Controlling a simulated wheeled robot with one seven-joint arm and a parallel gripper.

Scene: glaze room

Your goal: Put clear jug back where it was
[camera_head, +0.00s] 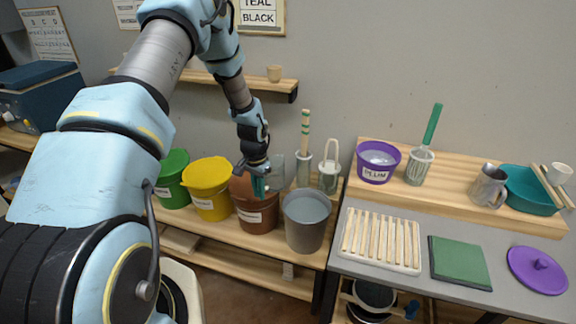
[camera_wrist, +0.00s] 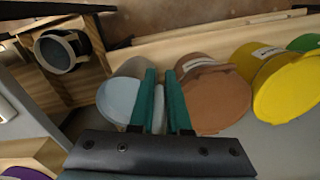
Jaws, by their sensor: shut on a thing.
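The clear jug (camera_head: 277,174) is a see-through vessel in the head view, held above the brown and grey buckets. My gripper (camera_head: 262,184) is shut on it, at its left side. In the wrist view the two teal fingers of my gripper (camera_wrist: 161,76) point forward with a narrow gap between them. The jug is hard to make out there, so its exact tilt and grasped part cannot be told.
Below are a grey bucket (camera_head: 307,222), a brown bucket (camera_head: 256,215), a yellow bucket (camera_head: 208,190) and a green bucket (camera_head: 172,180) on a wooden bench.

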